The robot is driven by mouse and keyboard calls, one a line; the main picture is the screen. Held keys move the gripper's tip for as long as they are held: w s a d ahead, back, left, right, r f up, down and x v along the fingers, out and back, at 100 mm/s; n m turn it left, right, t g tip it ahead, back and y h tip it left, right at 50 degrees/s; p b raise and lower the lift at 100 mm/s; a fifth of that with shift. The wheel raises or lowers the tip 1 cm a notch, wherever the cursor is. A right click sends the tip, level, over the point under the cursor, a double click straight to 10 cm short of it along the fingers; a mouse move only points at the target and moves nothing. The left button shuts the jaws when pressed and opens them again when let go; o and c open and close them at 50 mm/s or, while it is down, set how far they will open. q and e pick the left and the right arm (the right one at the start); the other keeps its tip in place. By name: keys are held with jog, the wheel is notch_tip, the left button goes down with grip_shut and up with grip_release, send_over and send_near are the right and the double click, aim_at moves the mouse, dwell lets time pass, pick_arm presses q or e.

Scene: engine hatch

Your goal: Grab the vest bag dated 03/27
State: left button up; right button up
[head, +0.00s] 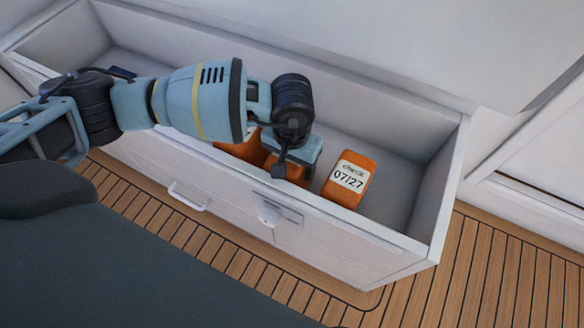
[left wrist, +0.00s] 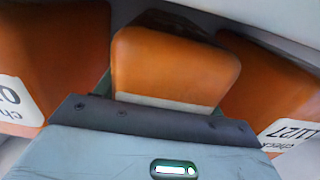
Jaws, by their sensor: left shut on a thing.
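Orange vest bags stand in the open white locker in the head view. My left gripper (head: 296,158) reaches down into the locker and is shut on the middle orange bag (left wrist: 175,65). Only a strip of that bag's white label shows above the gripper, so its date is hidden. To its right in the head view stands an orange bag labelled 07/27 (head: 350,180), apart from the gripper. Another orange bag (head: 238,149) is to the left, partly behind my arm. In the left wrist view, a bag on the right (left wrist: 270,95) has an upside-down label ending in /27. My right gripper is not in view.
The white locker's front wall (head: 330,232) and right end wall (head: 450,185) rise around the bags. The locker floor right of the 07/27 bag is free. A front handle (head: 188,198) and latch (head: 270,214) stick out over the wooden deck (head: 500,270).

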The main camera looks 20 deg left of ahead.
pick_arm(q)
jog(key=shift+r, duration=0.1)
